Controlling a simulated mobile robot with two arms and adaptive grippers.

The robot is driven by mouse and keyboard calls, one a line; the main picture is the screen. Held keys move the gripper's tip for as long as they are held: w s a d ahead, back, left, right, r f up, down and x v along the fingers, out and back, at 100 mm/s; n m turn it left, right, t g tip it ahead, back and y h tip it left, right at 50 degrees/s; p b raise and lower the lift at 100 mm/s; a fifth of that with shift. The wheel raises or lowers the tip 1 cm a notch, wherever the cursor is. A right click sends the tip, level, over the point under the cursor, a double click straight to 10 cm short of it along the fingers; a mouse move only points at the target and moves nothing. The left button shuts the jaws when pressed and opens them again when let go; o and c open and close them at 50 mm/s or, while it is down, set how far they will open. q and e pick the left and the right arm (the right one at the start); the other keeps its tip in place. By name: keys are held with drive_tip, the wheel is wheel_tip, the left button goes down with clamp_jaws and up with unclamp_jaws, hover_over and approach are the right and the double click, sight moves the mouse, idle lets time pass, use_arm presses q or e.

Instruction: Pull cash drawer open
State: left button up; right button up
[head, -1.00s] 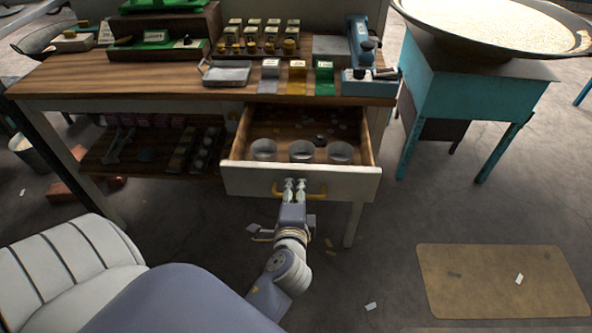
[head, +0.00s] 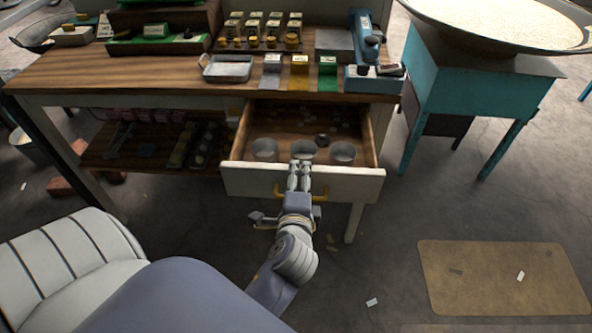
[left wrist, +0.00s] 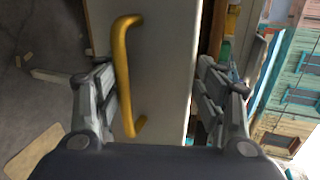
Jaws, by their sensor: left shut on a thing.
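The cash drawer (head: 240,180) stands pulled out from under the wooden table top, with its inside showing. Its white front carries a yellow handle (head: 318,190), which also shows in the left wrist view (left wrist: 122,75). My left gripper (head: 301,168) is at the middle of the drawer front, its fingertips reaching up to the top edge. In the left wrist view my left gripper (left wrist: 160,85) has a finger on each side of the white front (left wrist: 165,60), with the handle beside the left finger. It is shut on the drawer. My right gripper is not in view.
Round metal cups (head: 343,153) sit inside the drawer. The table top (head: 130,75) holds a metal tray (head: 227,68), coloured cards and a blue device (head: 368,50). A teal stand (head: 445,95) with a wide pan is at the right. The floor in front is mostly clear.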

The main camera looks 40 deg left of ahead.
use_arm(q)
drive_tip(key=shift+t, duration=0.3)
drive_tip(key=s+d+r, duration=0.1)
drive_tip(key=s, duration=0.1)
drive_tip(key=s+d+r, duration=0.2)
drive_tip(key=shift+s+d+r, duration=0.1)
drive_tip(key=shift+s+r, duration=0.15)
drive_tip(key=c, duration=0.7)
drive_tip(key=v, duration=0.3)
drive_tip(key=f+v, duration=0.1)
drive_tip(key=v, duration=0.3)
drive_tip(key=shift+s+d+f, duration=0.15)
drive_tip(key=shift+s+d, duration=0.05)
drive_tip(key=shift+s, duration=0.1)
